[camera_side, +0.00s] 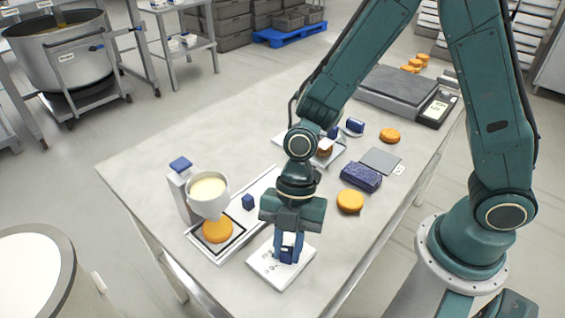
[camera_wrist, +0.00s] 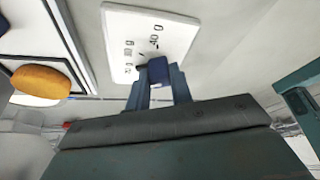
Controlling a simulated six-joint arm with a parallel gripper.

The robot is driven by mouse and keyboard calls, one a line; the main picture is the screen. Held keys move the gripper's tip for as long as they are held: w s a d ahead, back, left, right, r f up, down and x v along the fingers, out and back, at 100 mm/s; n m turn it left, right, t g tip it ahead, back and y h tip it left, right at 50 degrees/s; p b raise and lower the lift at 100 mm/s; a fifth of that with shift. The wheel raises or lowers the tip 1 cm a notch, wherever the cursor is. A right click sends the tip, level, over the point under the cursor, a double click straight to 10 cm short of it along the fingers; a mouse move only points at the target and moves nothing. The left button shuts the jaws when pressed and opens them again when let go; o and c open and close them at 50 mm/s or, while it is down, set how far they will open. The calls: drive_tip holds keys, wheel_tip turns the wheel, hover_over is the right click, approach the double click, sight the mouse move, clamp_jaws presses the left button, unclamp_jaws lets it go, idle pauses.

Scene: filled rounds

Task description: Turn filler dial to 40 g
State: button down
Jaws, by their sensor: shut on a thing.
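The dial plate (camera_side: 295,277) is a white square panel with printed marks on the near part of the table; it also shows in the wrist view (camera_wrist: 118,22). Its blue dial knob (camera_wrist: 159,69) sits between my fingers. My gripper (camera_side: 288,252) points down and is shut on the knob. In the wrist view a mark that reads like 40 lies just beyond the knob; the other marks are too small to read surely. I cannot tell exactly where the knob points. The filler's cream-filled hopper (camera_side: 208,190) stands left of the plate, above an orange round (camera_side: 218,231).
A small blue block (camera_side: 248,202) lies behind the dial plate. A dark blue sponge-like block (camera_side: 361,177), a loose orange round (camera_side: 350,201) and a grey square (camera_side: 381,161) lie to the right. A grey slab (camera_side: 397,90) is at the back. The table's left rear is clear.

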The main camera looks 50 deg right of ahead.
sight(290, 249)
drive_tip(key=shift+m, duration=0.5)
drive_tip(key=m+t, duration=0.1)
drive_tip(key=m, duration=0.1)
drive_tip(key=m+t, duration=0.1)
drive_tip(key=m, duration=0.2)
drive_tip(key=shift+s+m+t, duration=0.2)
drive_tip(key=shift+m+t, duration=0.1)
drive_tip(key=m+t, duration=0.2)
drive_tip(key=m, duration=0.3)
drive_tip(key=shift+m+h, duration=0.3)
drive_tip(key=shift+m, duration=0.1)
drive_tip(key=c, duration=1.2)
unclamp_jaws()
drive_tip(key=shift+c, duration=0.2)
drive_tip(key=shift+r, duration=0.2)
wheel_tip(290, 249, up, 20)
drive_tip(key=shift+f, duration=0.15)
